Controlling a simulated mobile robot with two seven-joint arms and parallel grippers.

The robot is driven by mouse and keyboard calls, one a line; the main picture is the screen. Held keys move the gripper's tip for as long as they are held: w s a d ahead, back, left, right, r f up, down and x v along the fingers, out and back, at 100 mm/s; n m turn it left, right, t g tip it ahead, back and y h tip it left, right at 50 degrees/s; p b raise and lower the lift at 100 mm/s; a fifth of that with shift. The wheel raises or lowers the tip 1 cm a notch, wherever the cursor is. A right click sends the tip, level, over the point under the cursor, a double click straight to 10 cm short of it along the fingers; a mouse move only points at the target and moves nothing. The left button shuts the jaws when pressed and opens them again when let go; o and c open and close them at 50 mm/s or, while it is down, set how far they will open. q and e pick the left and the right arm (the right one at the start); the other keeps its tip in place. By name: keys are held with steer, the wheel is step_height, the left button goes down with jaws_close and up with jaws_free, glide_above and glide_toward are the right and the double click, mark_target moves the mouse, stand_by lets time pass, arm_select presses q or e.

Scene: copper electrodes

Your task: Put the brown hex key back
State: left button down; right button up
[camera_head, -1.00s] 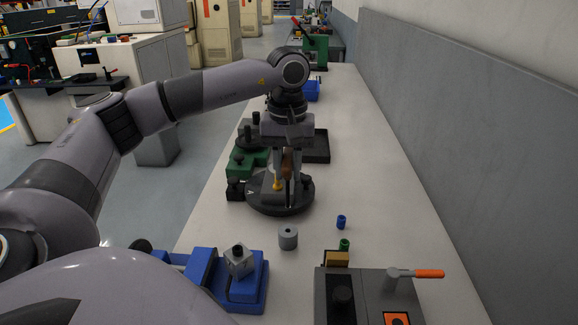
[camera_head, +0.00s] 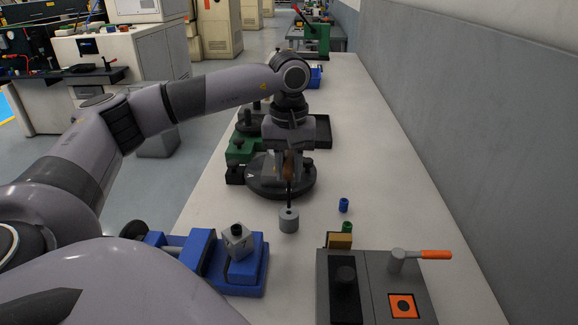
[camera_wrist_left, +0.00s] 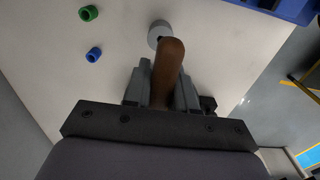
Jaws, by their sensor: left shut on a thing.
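The brown hex key (camera_head: 289,168) is in my left gripper (camera_head: 287,176), which is shut on its brown handle. In the head view it hangs upright, with its dark shaft pointing down to the grey cylinder (camera_head: 289,222). The cylinder stands on the bench and has a hole in its top. The shaft's lower end appears at or just above that hole; I cannot tell whether it is inside. In the left wrist view the brown handle (camera_wrist_left: 169,66) shows between the fingers, with the grey cylinder (camera_wrist_left: 157,31) just beyond it. My right gripper is not in view.
A round black base (camera_head: 260,187) stands behind the cylinder. A blue vise (camera_head: 245,277) is at front left. A grey fixture with an orange-handled lever (camera_head: 436,254) is at front right. Small blue (camera_head: 344,204) and green (camera_head: 347,227) cylinders stand nearby.

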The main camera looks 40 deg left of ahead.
mark_target(289, 157)
arm_select(q)
steer(key=shift+f, duration=0.1)
stand_by(0.3)
steer(key=shift+f+b, duration=1.9)
steer(key=shift+f, duration=0.8)
steer(key=shift+c, duration=0.2)
jaws_free()
steer(key=shift+r, duration=0.2)
steer(key=shift+r+p, duration=3.15)
steer(key=shift+r, duration=0.6)
steer(key=shift+r+p, duration=0.65)
steer(key=shift+r, duration=0.45)
steer(key=shift+r, duration=0.1)
